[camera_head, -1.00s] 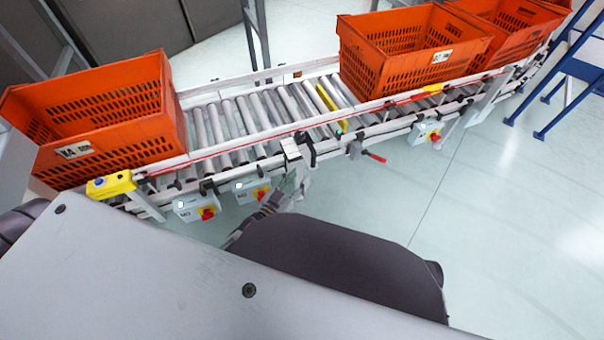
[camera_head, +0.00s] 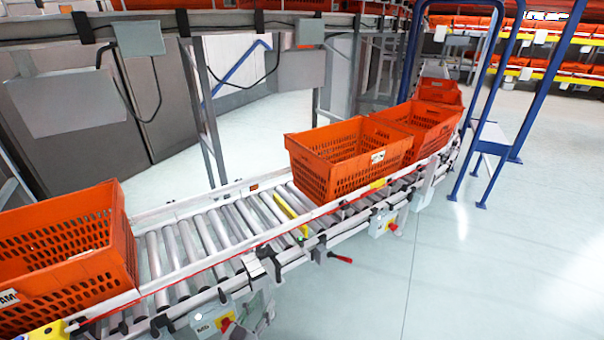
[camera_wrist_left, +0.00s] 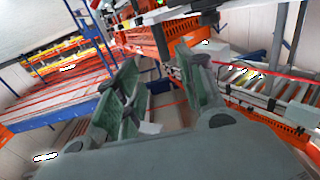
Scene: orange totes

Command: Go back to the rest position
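My left gripper (camera_wrist_left: 160,64) shows in the left wrist view with its two grey-green fingers spread apart. Nothing is held between them. In the head view it cannot be made out clearly; at most a small grey part shows at the bottom, below the conveyor. My right gripper is in neither view. An orange tote (camera_head: 112,235) sits on the roller conveyor (camera_head: 160,268) at the left, cut off by the picture edge. Another orange tote (camera_head: 345,165) sits farther along the conveyor, with more totes (camera_head: 432,125) behind it.
Yellow-and-red switch boxes (camera_head: 385,222) and a red lever (camera_head: 340,258) stick out from the conveyor's near side. A blue frame (camera_head: 488,110) stands at the right. The floor (camera_head: 500,270) right of the conveyor is clear. Shelves with totes are at the back right.

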